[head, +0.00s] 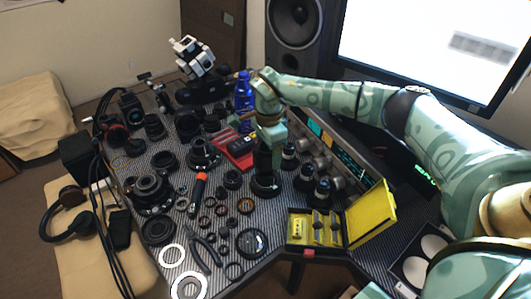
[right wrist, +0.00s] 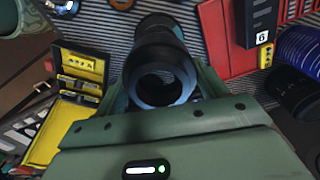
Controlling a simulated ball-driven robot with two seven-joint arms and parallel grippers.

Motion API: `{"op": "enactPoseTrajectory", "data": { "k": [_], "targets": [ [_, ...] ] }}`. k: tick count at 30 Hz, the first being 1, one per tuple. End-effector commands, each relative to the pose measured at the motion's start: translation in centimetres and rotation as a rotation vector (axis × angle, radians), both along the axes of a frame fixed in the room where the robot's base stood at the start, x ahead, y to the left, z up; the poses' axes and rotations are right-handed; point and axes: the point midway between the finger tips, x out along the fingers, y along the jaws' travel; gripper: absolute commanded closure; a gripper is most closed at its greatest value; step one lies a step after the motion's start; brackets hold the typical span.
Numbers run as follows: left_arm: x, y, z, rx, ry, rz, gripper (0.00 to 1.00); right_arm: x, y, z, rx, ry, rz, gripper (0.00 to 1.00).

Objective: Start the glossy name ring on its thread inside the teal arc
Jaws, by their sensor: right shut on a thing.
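My right gripper (head: 268,148) points down over the middle of the table and is shut on a dark cylindrical lens part (head: 263,162). In the right wrist view the part (right wrist: 160,72) sits between the fingers, with a round open end facing the camera. Below it in the head view is a wider black ring-shaped base (head: 265,184); I cannot tell whether the two touch. I cannot single out the glossy name ring, and no teal arc can be made out. My left gripper is not in view.
A yellow case (head: 318,228) with an open lid stands right of the work spot. A red tray (head: 238,150) and a blue bottle (head: 243,92) are behind it. Several dark lens parts crowd the left side. Two white rings (head: 172,255) (head: 188,287) lie at the front left.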

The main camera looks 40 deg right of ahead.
Motion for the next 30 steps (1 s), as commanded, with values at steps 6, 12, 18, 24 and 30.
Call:
{"op": "enactPoseTrajectory", "data": {
  "k": [6,12,18,24,30],
  "targets": [
    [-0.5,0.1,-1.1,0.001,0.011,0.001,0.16,0.0,0.0,-1.3,0.0,0.002,0.002,0.51],
    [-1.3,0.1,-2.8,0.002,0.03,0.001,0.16,0.0,0.0,-3.2,-0.001,0.003,0.004,0.51],
    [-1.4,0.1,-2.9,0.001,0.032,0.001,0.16,0.0,0.0,-4.6,-0.001,0.0,0.006,0.51],
    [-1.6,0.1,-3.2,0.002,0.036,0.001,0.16,0.0,0.0,-6.0,0.0,0.001,0.006,0.51],
    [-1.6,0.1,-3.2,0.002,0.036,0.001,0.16,0.0,0.1,-6.4,0.0,0.0,0.005,0.51]
  ]
}}
